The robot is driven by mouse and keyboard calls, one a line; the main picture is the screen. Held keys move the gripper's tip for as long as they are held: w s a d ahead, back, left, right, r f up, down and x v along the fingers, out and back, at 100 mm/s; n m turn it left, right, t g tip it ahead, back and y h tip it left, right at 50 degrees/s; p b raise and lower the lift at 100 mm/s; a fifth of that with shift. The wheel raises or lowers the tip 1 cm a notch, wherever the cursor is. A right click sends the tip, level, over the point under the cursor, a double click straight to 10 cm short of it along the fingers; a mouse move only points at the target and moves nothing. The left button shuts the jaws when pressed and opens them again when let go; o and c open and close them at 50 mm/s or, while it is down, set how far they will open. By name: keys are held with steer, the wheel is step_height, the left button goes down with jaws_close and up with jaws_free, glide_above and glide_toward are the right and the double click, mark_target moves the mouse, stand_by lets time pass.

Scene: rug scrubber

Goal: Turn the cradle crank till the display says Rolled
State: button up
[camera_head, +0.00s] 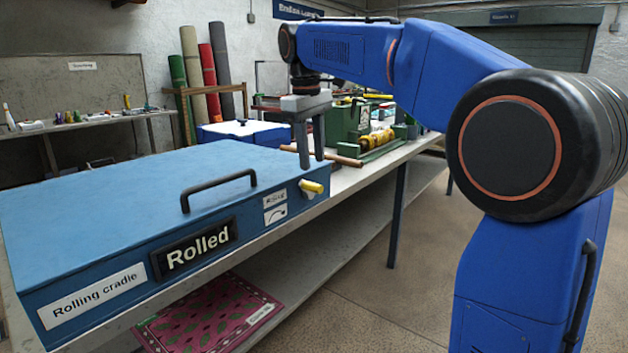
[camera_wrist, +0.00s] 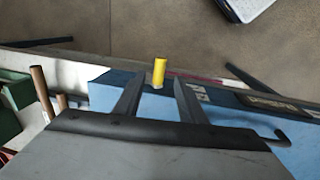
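The blue rolling cradle (camera_head: 130,205) stands on the bench with its lid down and a black handle (camera_head: 218,190) on top. Its display (camera_head: 194,249) reads "Rolled". The crank's yellow grip (camera_head: 312,186) sticks out at the right end of the cradle's front face. It also shows in the wrist view (camera_wrist: 159,72), beyond the fingertips. My gripper (camera_head: 310,164) points down just above and behind the yellow grip. Its two fingers (camera_wrist: 152,88) are apart with nothing between them. The fingers do not appear to touch the grip.
A green machine with a yellow roller (camera_head: 377,139) stands farther along the bench, near a brown rod (camera_head: 335,158). A pink patterned rug (camera_head: 210,315) lies on the shelf below. Rolled rugs (camera_head: 200,72) stand behind. The floor at right is clear.

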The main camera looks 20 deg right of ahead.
mark_target(314, 184)
steer(key=f, duration=0.7)
steer(key=shift+w+d, duration=0.3)
steer(key=shift+d, duration=0.1)
jaws_close()
